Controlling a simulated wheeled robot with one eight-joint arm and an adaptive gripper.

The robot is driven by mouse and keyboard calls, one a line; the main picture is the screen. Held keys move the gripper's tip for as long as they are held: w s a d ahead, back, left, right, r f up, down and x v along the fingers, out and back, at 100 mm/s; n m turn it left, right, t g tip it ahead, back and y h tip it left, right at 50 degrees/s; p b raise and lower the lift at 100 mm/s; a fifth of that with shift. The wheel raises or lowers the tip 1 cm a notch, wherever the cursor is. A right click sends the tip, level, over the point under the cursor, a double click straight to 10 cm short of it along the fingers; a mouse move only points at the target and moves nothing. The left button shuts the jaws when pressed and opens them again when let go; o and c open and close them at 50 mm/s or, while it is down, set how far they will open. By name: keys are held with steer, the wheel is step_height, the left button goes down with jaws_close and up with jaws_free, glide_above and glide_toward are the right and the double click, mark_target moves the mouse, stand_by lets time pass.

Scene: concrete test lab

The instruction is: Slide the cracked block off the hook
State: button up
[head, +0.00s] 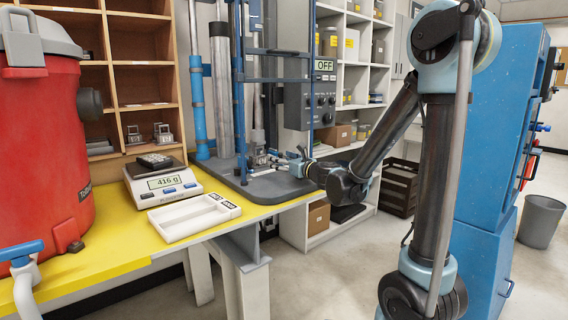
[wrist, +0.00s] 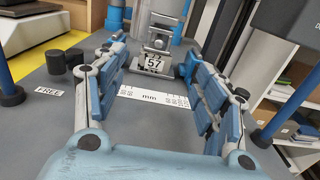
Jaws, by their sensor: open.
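In the wrist view, a small grey metal piece with a plate marked 57 (wrist: 155,63) stands at the far end of the gap between my fingers, under a metal fitting (wrist: 158,38). I cannot make out a crack or a clear hook on it. My gripper (wrist: 154,54) is open, with one blue-padded finger on each side and nothing held between them. In the head view my gripper (head: 275,160) reaches low over the dark base of the test frame (head: 262,187); the piece there is too small to tell apart.
A white mm scale (wrist: 153,96) and a FREE label (wrist: 48,91) lie on the grey base. Blue posts (head: 238,90) flank the frame. A balance reading 416 g (head: 165,184) bears a dark block (head: 155,161). An empty white tray (head: 192,217) stands in front.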

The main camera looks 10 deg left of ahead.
mark_target(258, 149)
steer(key=x, duration=1.6)
steer(key=shift+a, duration=0.1)
steer(key=shift+c, duration=0.2)
steer(key=c, duration=1.5)
steer(key=shift+s, duration=0.1)
